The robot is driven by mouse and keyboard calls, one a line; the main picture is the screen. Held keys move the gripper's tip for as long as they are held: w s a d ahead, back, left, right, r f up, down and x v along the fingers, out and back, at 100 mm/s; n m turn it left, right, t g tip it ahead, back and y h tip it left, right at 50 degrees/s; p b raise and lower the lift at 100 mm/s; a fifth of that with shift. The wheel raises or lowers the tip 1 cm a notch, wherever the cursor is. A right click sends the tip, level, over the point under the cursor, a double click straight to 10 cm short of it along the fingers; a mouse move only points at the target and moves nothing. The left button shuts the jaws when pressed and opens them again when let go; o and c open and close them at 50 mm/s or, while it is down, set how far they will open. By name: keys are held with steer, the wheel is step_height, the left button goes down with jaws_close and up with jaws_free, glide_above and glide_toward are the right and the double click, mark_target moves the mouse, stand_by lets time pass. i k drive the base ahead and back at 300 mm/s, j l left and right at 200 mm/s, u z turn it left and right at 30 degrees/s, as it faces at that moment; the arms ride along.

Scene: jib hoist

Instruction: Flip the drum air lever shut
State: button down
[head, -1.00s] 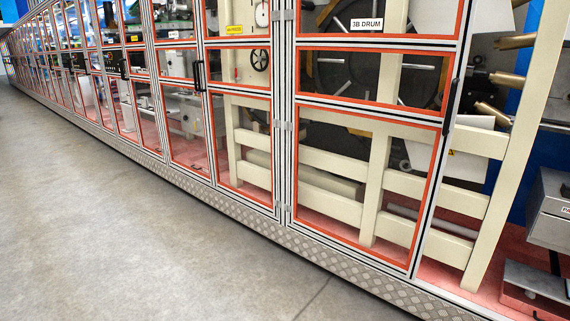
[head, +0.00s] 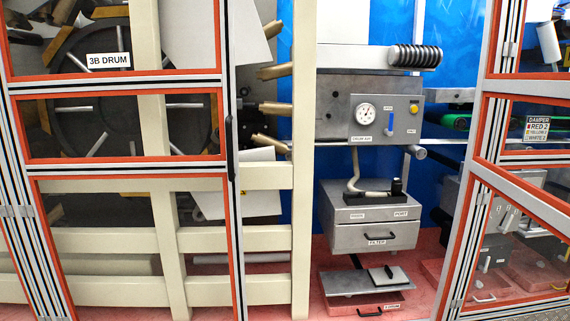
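A grey panel (head: 379,138) carries a round white gauge (head: 365,113) with a label beneath it that seems to read DRUM AIR. Right of the gauge is a small blue lever (head: 390,123), standing roughly upright. Small labels sit above and to the lower right of the lever, too small to read surely. A yellow knob (head: 413,108) is at the panel's right side. My gripper is not in view.
Below stands a grey cabinet (head: 347,237) with a FILTER drawer and a hose on top. A cream post (head: 304,200) and rails stand left of the panel. Red-edged guard doors flank the bay: the 3B DRUM door (head: 232,200) at left, another (head: 480,140) at right.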

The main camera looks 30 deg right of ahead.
mark_target(388, 131)
steer(key=i+z, duration=0.5)
steer(key=z, duration=0.2)
steer(key=i+j+z, duration=0.1)
steer(key=i+z, duration=0.25)
steer(key=i+j+z, duration=0.15)
steer(key=i+z, duration=0.2)
steer(key=i+j+z, duration=0.2)
steer(key=i+z, duration=0.2)
steer(key=i+j+z, duration=0.35)
steer(key=k, duration=0.1)
